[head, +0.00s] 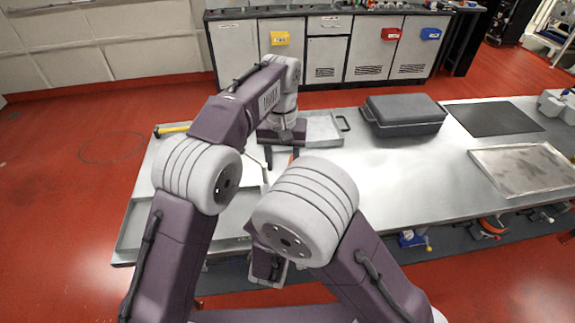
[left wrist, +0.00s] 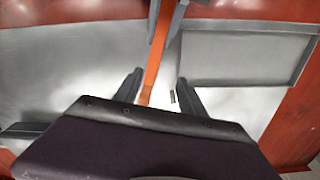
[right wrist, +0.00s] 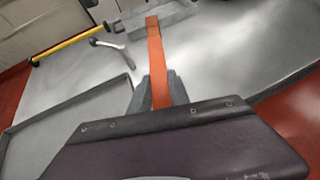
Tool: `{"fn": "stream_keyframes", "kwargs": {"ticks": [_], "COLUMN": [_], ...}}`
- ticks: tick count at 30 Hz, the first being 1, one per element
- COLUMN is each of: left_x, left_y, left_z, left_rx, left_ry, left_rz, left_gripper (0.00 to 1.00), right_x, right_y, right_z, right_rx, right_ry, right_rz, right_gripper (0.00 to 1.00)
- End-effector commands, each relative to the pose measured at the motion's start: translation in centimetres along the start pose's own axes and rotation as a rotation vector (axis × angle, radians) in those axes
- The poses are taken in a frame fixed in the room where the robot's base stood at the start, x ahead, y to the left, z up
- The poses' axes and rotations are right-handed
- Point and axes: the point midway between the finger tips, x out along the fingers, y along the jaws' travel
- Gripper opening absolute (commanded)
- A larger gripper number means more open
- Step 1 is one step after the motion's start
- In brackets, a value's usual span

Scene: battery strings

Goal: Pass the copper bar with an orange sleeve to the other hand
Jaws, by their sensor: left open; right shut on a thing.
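The copper bar with an orange sleeve (right wrist: 156,60) stretches away from my right gripper (right wrist: 160,82), whose fingers are shut on it. In the left wrist view the bar (left wrist: 151,65) runs down from the top edge, where the right gripper's fingertips (left wrist: 166,18) pinch it. My left gripper (left wrist: 160,78) is open, and the bar's near end lies between its two fingers with a gap to the right finger. The right fingers are hidden there behind my arm.
The metal table (head: 400,165) carries a dark case (head: 403,113), a black mat (head: 491,118) and a metal tray (head: 525,168). A shallow tray (right wrist: 75,130) lies left of the right gripper. A yellow-handled tool (right wrist: 70,44) lies farther back. The table's middle is clear.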

Motion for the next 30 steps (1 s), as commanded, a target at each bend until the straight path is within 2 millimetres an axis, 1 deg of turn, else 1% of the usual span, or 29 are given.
{"fn": "stream_keyframes", "kwargs": {"ticks": [1, 3, 7, 10, 11, 18, 21, 25, 27, 30], "left_x": [0.5, 0.8, 0.8, 1.8, 2.3, 7.9, 9.9, 11.7, 12.3, 12.6], "left_y": [0.7, 1.2, 1.4, 1.3, 1.3, 1.2, 1.2, 1.2, 1.2, 1.2], "left_z": [0.3, 0.5, 0.6, 0.6, 0.6, 0.7, 0.8, 0.7, 0.7, 0.7], "left_rx": [0.016, 0.029, 0.033, 0.032, 0.032, 0.031, 0.031, 0.031, 0.031, 0.031], "left_ry": [-0.012, -0.017, -0.016, -0.018, -0.018, -0.018, -0.018, -0.016, -0.014, -0.013], "left_rz": [-0.004, -0.005, -0.005, -0.005, -0.005, -0.005, -0.005, -0.004, -0.004, -0.004], "left_gripper": [0.48, 0.48, 0.48, 0.48, 0.48, 0.48, 0.48, 0.48, 0.48, 0.48], "right_x": [0.0, 0.0, 0.0, 0.0, 0.0, 0.0, 0.0, 0.0, 0.0, 0.0], "right_y": [0.0, 0.0, 0.0, 0.0, 0.0, 0.0, 0.0, 0.0, 0.0, 0.0], "right_z": [0.1, 0.2, 0.1, 0.1, 0.1, 0.1, 0.1, 0.1, 0.1, 0.1], "right_rx": [0.001, 0.001, 0.001, 0.001, 0.001, 0.001, 0.001, 0.001, 0.001, 0.001], "right_ry": [-0.004, -0.004, -0.004, -0.004, -0.004, -0.004, -0.004, -0.004, -0.004, -0.004], "right_rz": [0.001, 0.001, 0.001, 0.001, 0.001, 0.001, 0.001, 0.001, 0.001, 0.001], "right_gripper": [0.00, 0.00, 0.00, 0.00, 0.00, 0.00, 0.00, 0.00, 0.00, 0.00]}}
